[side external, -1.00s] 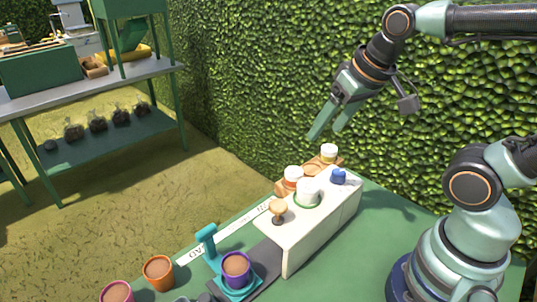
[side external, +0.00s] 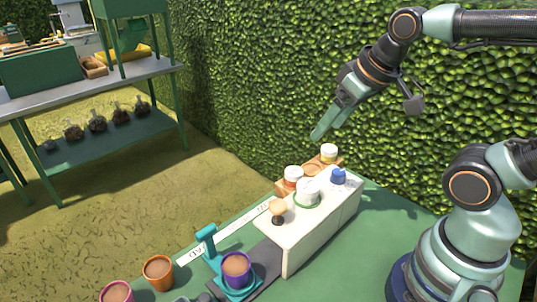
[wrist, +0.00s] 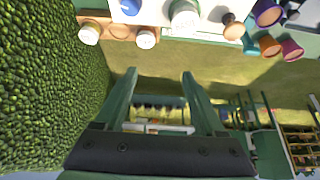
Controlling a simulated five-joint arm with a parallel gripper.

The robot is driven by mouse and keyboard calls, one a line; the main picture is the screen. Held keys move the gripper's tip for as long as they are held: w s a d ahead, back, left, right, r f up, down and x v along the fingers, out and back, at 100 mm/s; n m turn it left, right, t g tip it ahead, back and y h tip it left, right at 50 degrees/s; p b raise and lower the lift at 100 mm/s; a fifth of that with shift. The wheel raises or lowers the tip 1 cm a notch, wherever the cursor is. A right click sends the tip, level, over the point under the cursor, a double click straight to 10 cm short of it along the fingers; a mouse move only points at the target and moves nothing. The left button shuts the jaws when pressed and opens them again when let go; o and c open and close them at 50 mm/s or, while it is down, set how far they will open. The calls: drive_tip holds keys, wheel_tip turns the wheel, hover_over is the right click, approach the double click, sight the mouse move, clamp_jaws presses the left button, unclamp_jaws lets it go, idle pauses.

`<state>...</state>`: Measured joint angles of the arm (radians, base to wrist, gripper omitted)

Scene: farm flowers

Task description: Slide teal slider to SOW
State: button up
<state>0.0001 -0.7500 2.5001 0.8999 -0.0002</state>
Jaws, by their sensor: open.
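The teal slider (side external: 228,268) is at the front of the table in the side view, with an upright teal handle and a purple pot (side external: 236,268) of soil on its base. It sits on a dark track (side external: 265,258) that runs to the white box (side external: 305,228). A white label strip (side external: 225,238) lies behind it; its lettering is too small to read surely. The slider shows partly in the wrist view (wrist: 250,44). My gripper (side external: 322,132) is open and empty, high above the far end of the table, well away from the slider.
The white box carries a wooden knob (side external: 278,208), a white-green round part (side external: 307,193) and a blue knob (side external: 338,176). Jars (side external: 329,152) stand on a wooden tray behind it. Orange (side external: 158,271) and pink (side external: 117,291) pots stand left of the slider. A hedge (side external: 240,90) rises behind.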

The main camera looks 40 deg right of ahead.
drive_tip(key=shift+o, duration=1.2)
drive_tip(key=shift+w+a, duration=0.1)
drive_tip(key=g, duration=0.6)
hover_over(206, 229)
wheel_tip(206, 229, down, 4)
wheel_tip(206, 229, down, 12)
drive_tip(key=shift+f, duration=0.1)
drive_tip(key=shift+c, duration=0.3)
clamp_jaws()
